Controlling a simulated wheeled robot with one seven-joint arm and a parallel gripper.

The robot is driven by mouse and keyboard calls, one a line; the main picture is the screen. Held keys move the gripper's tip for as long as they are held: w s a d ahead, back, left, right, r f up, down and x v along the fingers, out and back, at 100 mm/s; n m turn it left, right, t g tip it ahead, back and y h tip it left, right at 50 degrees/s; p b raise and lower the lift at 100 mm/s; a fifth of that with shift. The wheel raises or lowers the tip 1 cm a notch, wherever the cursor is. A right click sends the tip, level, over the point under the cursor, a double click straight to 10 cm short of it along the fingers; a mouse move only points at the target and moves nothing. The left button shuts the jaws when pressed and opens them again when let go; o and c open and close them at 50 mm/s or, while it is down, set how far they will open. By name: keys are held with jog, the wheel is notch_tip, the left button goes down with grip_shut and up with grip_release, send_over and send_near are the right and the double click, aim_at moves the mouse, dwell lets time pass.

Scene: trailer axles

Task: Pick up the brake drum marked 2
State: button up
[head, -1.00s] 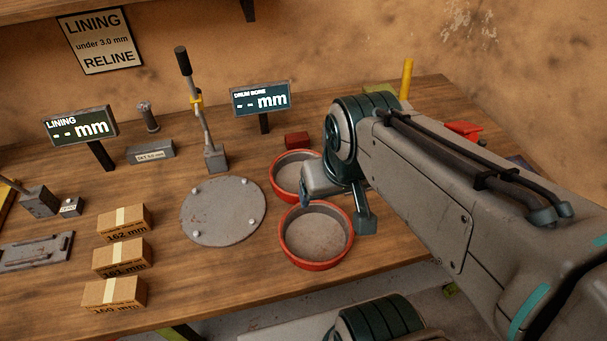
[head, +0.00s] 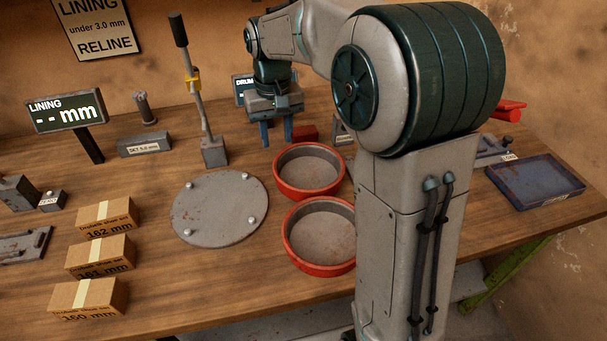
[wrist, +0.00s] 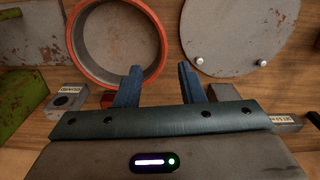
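Two red-rimmed brake drums lie on the bench, one farther back (head: 308,196) and one nearer the front (head: 316,266), close beside each other. I see no number on either, so I cannot tell which is marked 2. My arm hides the right edge of the nearer one. My gripper (head: 276,132) points down behind the farther drum, apart from both, with its two blue fingers spread and nothing between them. The wrist view shows the open gripper (wrist: 161,75) with one red drum (wrist: 86,68) ahead and to the left; its far part is cut off.
A round grey plate with studs (head: 218,208) lies left of the drums. A lever stand (head: 214,152), a dark red block (head: 304,132) and the drum bore display (head: 243,90) are near the gripper. Cardboard boxes (head: 100,255) stand front left; a blue tray (head: 535,182) is right.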

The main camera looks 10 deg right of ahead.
aim_at(278, 173)
jog(key=f, duration=0.8)
jog(key=shift+w+f, duration=0.25)
jog(key=shift+w, duration=0.1)
jog(key=shift+w+f+p, duration=0.15)
jog(key=shift+f+p, duration=0.15)
jog(key=shift+f, duration=2.6)
jog(key=shift+a, duration=0.1)
grip_shut()
jog(key=shift+r, duration=0.1)
